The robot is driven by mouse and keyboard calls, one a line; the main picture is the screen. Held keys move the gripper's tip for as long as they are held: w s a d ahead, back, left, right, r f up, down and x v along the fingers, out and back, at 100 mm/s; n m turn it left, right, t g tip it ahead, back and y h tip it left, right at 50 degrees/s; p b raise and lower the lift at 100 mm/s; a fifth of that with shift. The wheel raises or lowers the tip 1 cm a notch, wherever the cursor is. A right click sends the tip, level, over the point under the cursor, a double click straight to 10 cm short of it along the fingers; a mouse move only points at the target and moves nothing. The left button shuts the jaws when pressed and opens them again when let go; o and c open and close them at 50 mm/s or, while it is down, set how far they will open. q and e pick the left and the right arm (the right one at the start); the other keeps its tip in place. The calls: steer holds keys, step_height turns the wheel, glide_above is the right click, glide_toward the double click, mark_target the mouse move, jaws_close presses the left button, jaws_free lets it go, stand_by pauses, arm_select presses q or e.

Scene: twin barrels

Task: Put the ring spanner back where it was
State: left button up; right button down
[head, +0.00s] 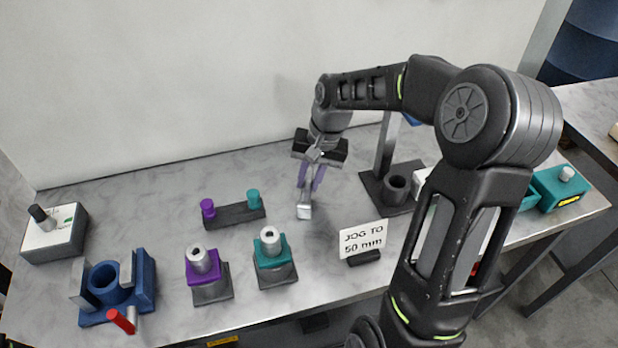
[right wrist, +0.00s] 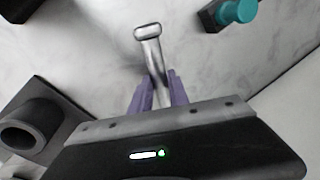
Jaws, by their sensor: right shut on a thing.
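My right gripper (head: 311,183) is shut on the ring spanner (head: 304,212), a silver metal tool, and holds it between purple fingers above the bench, left of the dark stand. In the right wrist view the spanner (right wrist: 151,52) sticks out beyond the fingertips (right wrist: 160,92), with its blocky, rounded end outermost. Its other end is hidden by the gripper. I cannot tell whether the spanner touches the bench. My left gripper is not in view.
The dark stand (head: 371,187) has a round cup (head: 396,187). A sign (head: 363,240) reads "JOG TO 50 mm". Purple (head: 203,268) and teal (head: 270,250) barrel units stand in front. A dark holder with two pegs (head: 234,215) stands left. A blue fixture (head: 140,278) is farther left.

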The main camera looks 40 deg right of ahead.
steer(key=c, duration=1.7)
jaws_free()
steer(key=shift+f, duration=0.15)
steer(key=o, duration=0.4)
steer(key=shift+o, duration=0.2)
steer(key=v, duration=1.2)
steer(key=shift+r, duration=0.25)
